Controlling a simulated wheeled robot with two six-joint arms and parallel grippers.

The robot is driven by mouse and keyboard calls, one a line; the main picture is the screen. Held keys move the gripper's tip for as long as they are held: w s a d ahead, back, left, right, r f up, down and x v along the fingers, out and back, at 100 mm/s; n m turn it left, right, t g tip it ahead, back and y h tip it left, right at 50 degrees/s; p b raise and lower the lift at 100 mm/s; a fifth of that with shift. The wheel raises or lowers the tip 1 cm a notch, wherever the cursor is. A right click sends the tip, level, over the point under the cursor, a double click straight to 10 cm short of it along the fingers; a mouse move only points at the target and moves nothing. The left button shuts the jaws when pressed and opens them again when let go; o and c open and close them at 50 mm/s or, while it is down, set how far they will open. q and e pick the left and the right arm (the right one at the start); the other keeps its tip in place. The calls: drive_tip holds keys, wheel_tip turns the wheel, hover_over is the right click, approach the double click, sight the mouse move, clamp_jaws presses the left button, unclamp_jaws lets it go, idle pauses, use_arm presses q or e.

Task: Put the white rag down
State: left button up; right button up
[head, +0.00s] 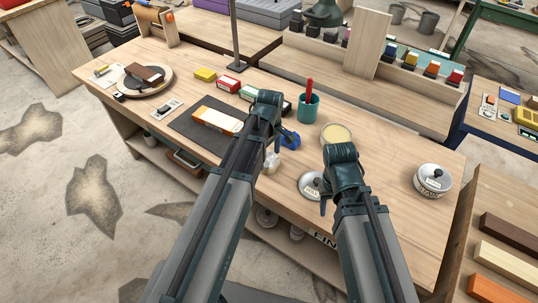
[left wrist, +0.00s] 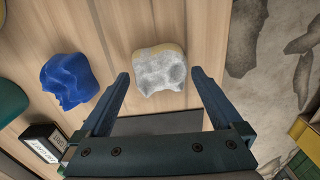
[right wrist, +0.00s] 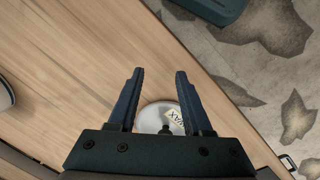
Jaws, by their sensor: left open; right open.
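The white rag (left wrist: 160,70) is a crumpled whitish lump on the wooden bench (left wrist: 105,20) in the left wrist view, with a yellowish part along its far edge. My right gripper (right wrist: 158,72) is open and empty above the bench, near a round lid labelled WAX (right wrist: 157,117).
A blue rag (left wrist: 69,80) lies beside the white one. A teal cup (head: 308,108) with a red handle, an open tin (head: 337,135) and a white labelled pot (head: 432,180) stand on the bench. A dark mat (head: 185,125) lies left. Bare wood lies around the pot.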

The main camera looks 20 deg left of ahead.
sight(269, 156)
use_arm(q)
drive_tip(key=shift+r, duration=0.1)
wheel_tip(269, 156, up, 12)
drive_tip(key=p, duration=1.2)
drive_tip(key=s+d+m+y, duration=0.1)
drive_tip(key=s+d+m, duration=0.9)
drive_tip(key=s+m, duration=0.4)
drive_tip(key=m, duration=0.3)
drive_tip(key=shift+s+d, duration=0.25)
use_arm(e)
wheel_tip(269, 156, up, 12)
use_arm(q)
drive_tip(key=shift+r, duration=0.1)
use_arm(e)
drive_tip(key=shift+r, duration=0.1)
